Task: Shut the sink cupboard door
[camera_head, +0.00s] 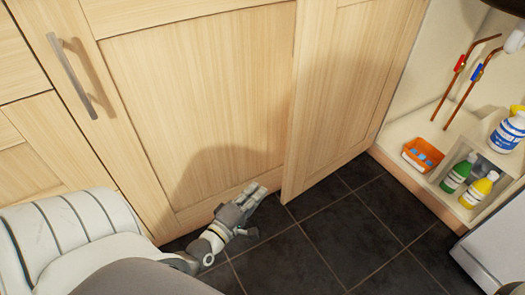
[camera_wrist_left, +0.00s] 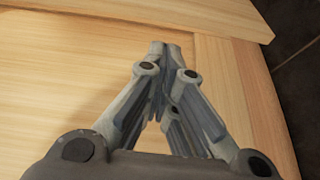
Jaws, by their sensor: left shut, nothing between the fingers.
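The sink cupboard door (camera_head: 350,90) is a pale wood panel standing wide open, swung back over the front of the neighbouring unit. Its free edge is on the left, and its hinged side is on the right by the open cupboard (camera_head: 400,130). My left gripper (camera_head: 262,190) is low, just left of the door's bottom free corner, in front of the neighbouring panel (camera_head: 200,90). A small gap shows between it and the door. In the left wrist view its fingers (camera_wrist_left: 165,48) are together and empty, over pale wood. My right gripper is out of view.
Inside the cupboard are copper pipes (camera_head: 467,75), an orange tub (camera_head: 422,155), a green bottle (camera_head: 459,172), a yellow bottle (camera_head: 479,190) and a white bottle (camera_head: 508,133). A white appliance (camera_head: 495,245) stands at lower right. The dark tiled floor (camera_head: 345,235) is clear.

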